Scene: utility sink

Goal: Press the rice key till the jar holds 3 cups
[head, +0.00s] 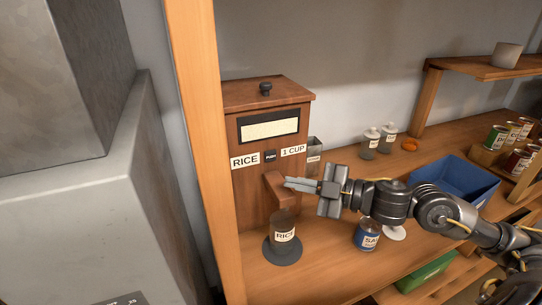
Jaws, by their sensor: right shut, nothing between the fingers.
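A wooden rice dispenser (268,118) stands on the shelf, with a window showing pale contents. Its labels read RICE and 1 CUP, and a small dark push key (270,156) sits between them. A jar (284,228) labelled RICE stands upright on a dark round base (283,252) below the wooden spout (276,185). How much the jar holds cannot be told. My right gripper (290,184) is shut and empty, its fingertips by the spout, below and right of the key. Whether it touches the spout cannot be told. My left gripper is not in view.
A wooden post (203,140) stands left of the dispenser. A blue can (367,235) and a white round item (394,233) are below my right arm. A blue bin (455,185), two white-topped jars and several cans are to the right.

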